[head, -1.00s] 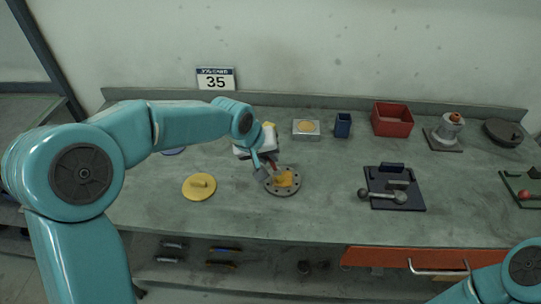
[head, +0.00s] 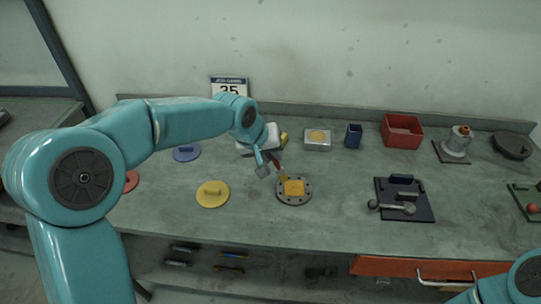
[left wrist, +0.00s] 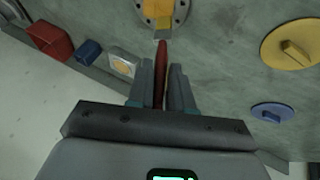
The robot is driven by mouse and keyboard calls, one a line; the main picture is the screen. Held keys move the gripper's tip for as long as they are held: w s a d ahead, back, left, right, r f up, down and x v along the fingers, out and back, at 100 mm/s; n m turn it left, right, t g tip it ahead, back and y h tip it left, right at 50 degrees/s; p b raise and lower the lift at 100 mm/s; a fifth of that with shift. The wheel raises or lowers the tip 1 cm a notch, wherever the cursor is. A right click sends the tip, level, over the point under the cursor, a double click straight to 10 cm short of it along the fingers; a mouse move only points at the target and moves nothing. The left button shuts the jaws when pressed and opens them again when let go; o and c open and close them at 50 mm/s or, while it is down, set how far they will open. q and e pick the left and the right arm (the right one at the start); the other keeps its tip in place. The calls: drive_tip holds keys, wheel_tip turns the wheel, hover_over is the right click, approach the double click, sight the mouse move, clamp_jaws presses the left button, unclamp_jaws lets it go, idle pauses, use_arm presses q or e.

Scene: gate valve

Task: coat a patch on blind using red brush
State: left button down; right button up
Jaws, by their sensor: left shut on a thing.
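The blind, a grey round flange with bolt holes (head: 294,201), lies flat on the bench. A yellow-orange patch (head: 294,187) covers its middle. My left gripper (head: 267,165) is at the blind's upper left in the head view, shut on the red brush (head: 278,161). In the left wrist view the brush's red handle (left wrist: 161,65) sits between the two fingers, and its tip end (left wrist: 161,34) points at the patch's near edge. I cannot tell whether the tip touches. The blind's rim (left wrist: 181,13) is cut by the top of that view. My right gripper is out of view.
A metal tin with orange content (head: 317,139), a blue cup (head: 353,136) and a red bin (head: 402,130) stand behind. A dark tray with a tool (head: 417,211) lies right. The bench between is clear.

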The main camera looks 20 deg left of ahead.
use_arm(q)
wheel_tip(320, 180, up, 3)
drive_tip(key=shift+d+p, duration=0.1)
drive_tip(key=shift+p, duration=0.7)
drive_tip(key=shift+r+p, duration=0.4)
drive_tip(key=shift+r, duration=0.1)
